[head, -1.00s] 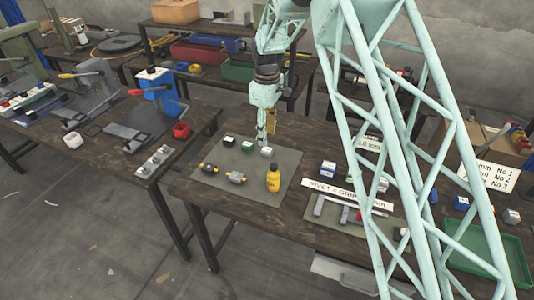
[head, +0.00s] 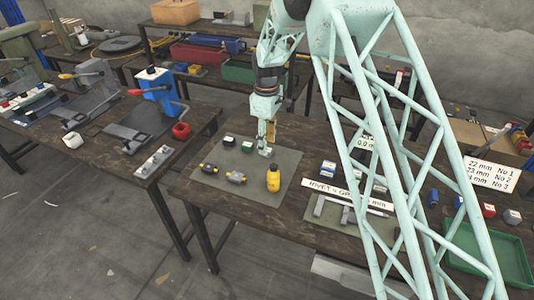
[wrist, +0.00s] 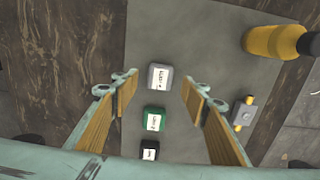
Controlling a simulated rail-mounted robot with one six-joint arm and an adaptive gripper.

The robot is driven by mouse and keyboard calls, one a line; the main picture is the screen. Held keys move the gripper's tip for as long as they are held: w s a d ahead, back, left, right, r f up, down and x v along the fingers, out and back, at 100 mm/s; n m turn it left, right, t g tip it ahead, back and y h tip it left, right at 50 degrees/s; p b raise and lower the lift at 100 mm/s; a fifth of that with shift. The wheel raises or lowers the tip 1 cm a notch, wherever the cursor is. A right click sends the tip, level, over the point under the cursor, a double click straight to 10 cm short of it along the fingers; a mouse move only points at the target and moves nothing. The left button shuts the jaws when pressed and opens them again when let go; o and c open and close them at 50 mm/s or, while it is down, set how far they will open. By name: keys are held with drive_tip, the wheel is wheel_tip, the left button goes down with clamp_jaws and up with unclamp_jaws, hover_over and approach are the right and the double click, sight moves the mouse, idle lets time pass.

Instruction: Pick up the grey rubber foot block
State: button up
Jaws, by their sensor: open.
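The grey block (wrist: 160,77), with a white label on top, sits on the grey-green mat at the end of a row of small blocks in the wrist view. A green block (wrist: 154,118) and a black block (wrist: 149,150) follow it nearer my wrist. My gripper (wrist: 157,86) is open and empty, its two wood-coloured fingers on either side of the grey block in the picture. The height gap between fingertips and block is hard to judge.
A yellow bottle (head: 273,178) stands right of the blocks on the mat (head: 215,182). A small grey part with yellow ends (head: 236,178) lies in front.

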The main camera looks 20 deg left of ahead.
drive_tip(key=shift+f, duration=1.85)
drive_tip(key=shift+c, duration=0.3)
drive_tip(key=c, duration=0.9)
